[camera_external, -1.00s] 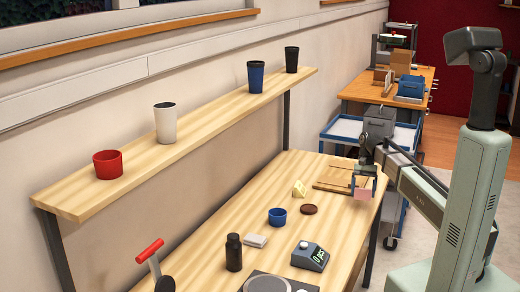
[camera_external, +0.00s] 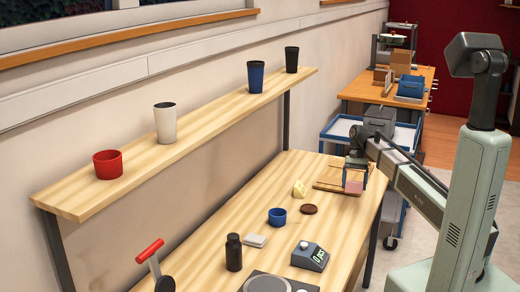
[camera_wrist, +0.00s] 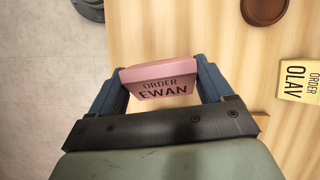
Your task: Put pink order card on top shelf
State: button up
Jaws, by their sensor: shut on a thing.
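The pink order card (camera_wrist: 158,80), printed "ORDER EWAN", is held between the two blue fingers of my gripper (camera_wrist: 160,88) in the wrist view. In the external view my gripper (camera_external: 354,180) is at the right edge of the wooden bench, and the pink card (camera_external: 353,187) shows small between its fingers. The card is above the bench; the exact gap is hard to tell. The top shelf (camera_external: 215,106) is a long wooden board along the wall, to the left of my gripper and higher. It carries a red pot, a white cup, a blue cup and a black cup.
A yellow card (camera_wrist: 300,82) reading "ORDER OLAV" stands on the bench near a brown round coaster (camera_external: 309,209).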

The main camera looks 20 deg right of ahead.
jog(key=w+a+r+m+t+y, duration=0.15)
jog(key=w+a+r+m, duration=0.3)
jog(key=a+r, duration=0.65)
jog(key=w+a+r+m+t, duration=0.25)
jog(key=a+r+m, duration=0.4)
jog(key=r, duration=0.95)
jog(key=w+a+r+m+t, duration=0.1)
jog(key=w+a+r+m, duration=0.25)
jog(key=a+r, duration=0.85)
jog(key=s+a+r, duration=0.1)
jog(key=a, duration=0.4)
jog(key=s+a+r+n, duration=0.1)
jog(key=s+a+r, duration=0.1)
jog(key=a, duration=0.4)
jog(key=s+a+r+n, duration=0.1)
jog(key=s+a, duration=0.1)
jog(key=a, duration=0.4)
jog(key=shift+s+a+r+g, duration=0.1)
jog(key=shift+a+r+g, duration=0.2)
jog(key=shift+r, duration=0.1)
jog(key=s+a+r+n, duration=0.25)
jog(key=s+a, duration=0.65)
jog(key=a, duration=0.5)
jog(key=shift+m+g+y, duration=0.25)
jog(key=shift+m+g, duration=0.05)
jog(key=shift+m, duration=0.2)
jog(key=shift+a+f, duration=0.2)
jog(key=shift+f, duration=2.8)
jog(key=shift+f, duration=0.6)
